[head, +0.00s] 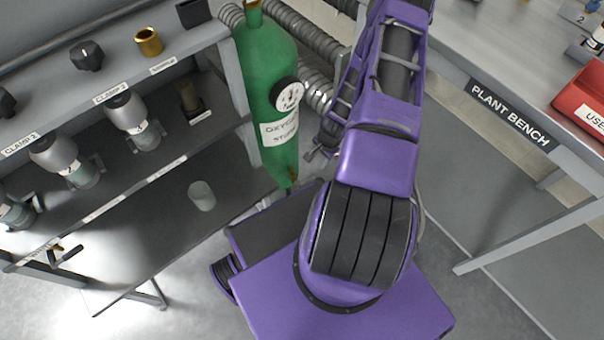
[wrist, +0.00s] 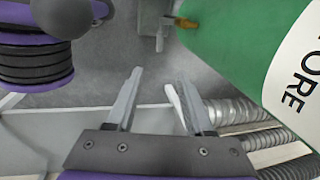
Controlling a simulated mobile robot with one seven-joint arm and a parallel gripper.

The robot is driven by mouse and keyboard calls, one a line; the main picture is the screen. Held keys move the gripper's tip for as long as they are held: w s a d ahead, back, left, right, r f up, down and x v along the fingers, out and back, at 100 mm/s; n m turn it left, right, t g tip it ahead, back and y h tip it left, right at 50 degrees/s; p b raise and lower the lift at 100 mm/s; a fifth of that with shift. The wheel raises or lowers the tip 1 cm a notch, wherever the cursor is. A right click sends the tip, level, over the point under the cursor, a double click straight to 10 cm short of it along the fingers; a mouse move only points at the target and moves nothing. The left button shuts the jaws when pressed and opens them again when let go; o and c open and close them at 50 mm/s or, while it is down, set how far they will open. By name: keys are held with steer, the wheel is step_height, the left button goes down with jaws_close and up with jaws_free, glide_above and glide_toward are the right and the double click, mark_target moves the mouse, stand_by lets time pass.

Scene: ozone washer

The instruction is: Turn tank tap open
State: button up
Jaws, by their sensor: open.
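The green tank (head: 268,95) stands upright left of my arm in the head view, with a round gauge (head: 287,95) and a white label. In the wrist view its green side (wrist: 225,30) fills the upper right. A small tap with a brass stem (wrist: 187,23) and a grey handle (wrist: 160,38) juts from the tank there. A brass fitting (head: 291,186) shows at the tank's lower end in the head view. My gripper (wrist: 161,79) is open and empty, with its fingers apart from the tap and pointing towards it. In the head view my arm largely hides the gripper.
Ribbed grey hoses (wrist: 250,110) run close to the right finger in the wrist view. A shelf unit (head: 100,215) with several grey fittings stands left of the tank. The plant bench (head: 465,60) is on the right.

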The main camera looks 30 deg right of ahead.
mark_target(312, 177)
steer(key=w+f+b, duration=0.1)
steer(key=f, duration=0.4)
steer(key=w+f+b, duration=0.1)
steer(key=f, duration=0.5)
steer(key=w+f+b, duration=0.1)
steer(key=f, duration=0.5)
steer(key=shift+w+a, duration=0.1)
jaws_close()
stand_by(0.8)
